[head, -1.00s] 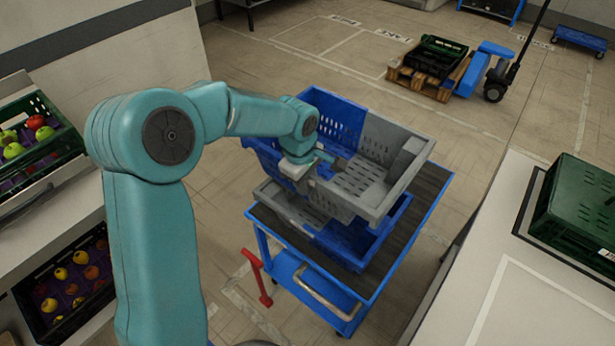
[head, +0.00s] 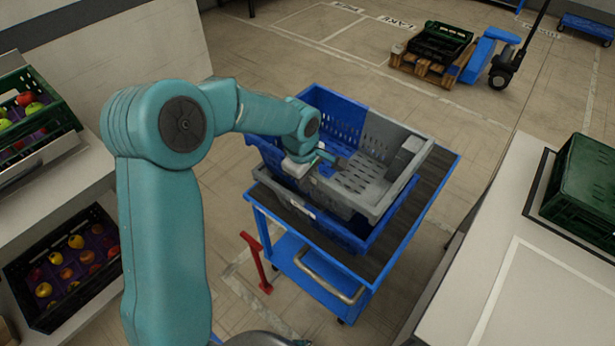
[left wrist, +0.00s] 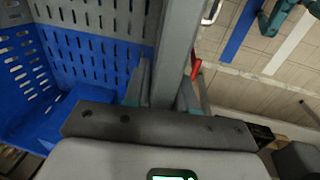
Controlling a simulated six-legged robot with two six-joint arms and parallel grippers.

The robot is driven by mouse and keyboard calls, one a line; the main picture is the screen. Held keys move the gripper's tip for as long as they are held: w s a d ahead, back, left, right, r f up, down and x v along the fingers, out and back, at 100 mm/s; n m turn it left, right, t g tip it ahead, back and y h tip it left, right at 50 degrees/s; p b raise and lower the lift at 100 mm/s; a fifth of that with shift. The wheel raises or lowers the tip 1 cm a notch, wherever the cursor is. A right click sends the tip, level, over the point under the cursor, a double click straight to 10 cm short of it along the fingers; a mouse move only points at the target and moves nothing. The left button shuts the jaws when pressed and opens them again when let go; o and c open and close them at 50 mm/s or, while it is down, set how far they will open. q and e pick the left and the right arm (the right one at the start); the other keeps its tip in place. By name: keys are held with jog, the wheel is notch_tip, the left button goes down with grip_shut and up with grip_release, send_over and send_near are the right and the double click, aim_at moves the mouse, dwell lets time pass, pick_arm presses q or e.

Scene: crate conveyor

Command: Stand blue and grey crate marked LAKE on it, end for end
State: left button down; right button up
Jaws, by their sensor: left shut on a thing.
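My left gripper (head: 318,163) is shut on the near long wall of a blue and grey crate (head: 405,197). This upper crate is empty, blue at the left and grey at the right. In the left wrist view the fingers (left wrist: 165,88) straddle its grey wall (left wrist: 178,40). Just beneath it is a second crate (head: 338,232), grey at the left and blue at the right, so the colours are opposite. The upper crate looks about level and close over the lower rim; I cannot tell whether it rests there. No LAKE marking is legible on either crate. My right gripper is not in view.
The lower crate stands on a blue trolley (head: 425,205) with a dark top. Fruit crates (head: 68,268) are at the left. A green crate (head: 582,190) is on the right-hand bench (head: 470,310).

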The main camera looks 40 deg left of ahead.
pick_arm(q)
jog(key=shift+f, duration=0.15)
jog(key=c, duration=0.8)
grip_release()
jog(key=shift+c, duration=0.2)
jog(key=shift+s+f, duration=0.1)
notch_tip(320, 180, up, 16)
jog(key=s, duration=0.2)
jog(key=shift+s, duration=0.15)
jog(key=shift+a, duration=0.1)
